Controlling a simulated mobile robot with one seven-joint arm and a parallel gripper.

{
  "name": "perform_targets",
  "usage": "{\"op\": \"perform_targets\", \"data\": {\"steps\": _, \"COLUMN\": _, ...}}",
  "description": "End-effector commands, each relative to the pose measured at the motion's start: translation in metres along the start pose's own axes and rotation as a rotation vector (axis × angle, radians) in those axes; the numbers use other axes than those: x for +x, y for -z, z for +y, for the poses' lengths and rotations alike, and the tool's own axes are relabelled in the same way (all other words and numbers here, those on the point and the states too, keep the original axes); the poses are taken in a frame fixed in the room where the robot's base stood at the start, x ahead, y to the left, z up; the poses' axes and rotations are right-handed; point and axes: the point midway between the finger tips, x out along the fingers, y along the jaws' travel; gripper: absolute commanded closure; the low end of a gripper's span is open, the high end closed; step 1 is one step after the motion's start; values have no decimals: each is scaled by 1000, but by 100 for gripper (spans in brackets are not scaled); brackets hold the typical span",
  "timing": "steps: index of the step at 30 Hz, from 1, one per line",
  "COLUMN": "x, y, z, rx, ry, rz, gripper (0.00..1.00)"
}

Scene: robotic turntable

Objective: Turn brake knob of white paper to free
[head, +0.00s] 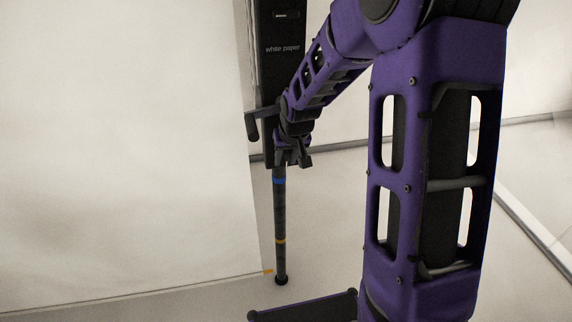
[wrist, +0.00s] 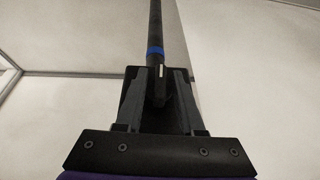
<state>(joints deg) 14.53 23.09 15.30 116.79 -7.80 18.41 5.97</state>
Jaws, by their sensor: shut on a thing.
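The white paper unit is a black upright housing (head: 281,80) labelled "white paper" in the head view. My gripper (head: 294,155) is at the lower end of this housing, above a black pole. In the wrist view my gripper (wrist: 159,90) has its two fingers on either side of a dark narrow part (wrist: 159,94), which appears to be the brake knob, and is shut on it. A small white mark shows at the top of this part. The knob's setting cannot be read, and my gripper hides the knob in the head view.
The black pole (head: 279,215) with blue and orange bands runs down to the floor. A black handle (head: 252,126) juts out left of the housing. A large white paper sheet (head: 120,150) hangs at the left. Pale floor is open at the right.

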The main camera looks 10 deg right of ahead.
Motion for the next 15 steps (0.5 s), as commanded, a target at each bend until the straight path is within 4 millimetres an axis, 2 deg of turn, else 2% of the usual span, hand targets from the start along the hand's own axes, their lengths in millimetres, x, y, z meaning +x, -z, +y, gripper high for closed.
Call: {"op": "perform_targets", "data": {"steps": 15, "x": 0, "y": 0, "z": 0, "rx": -28, "ry": -64, "rz": 1, "gripper": 100}}
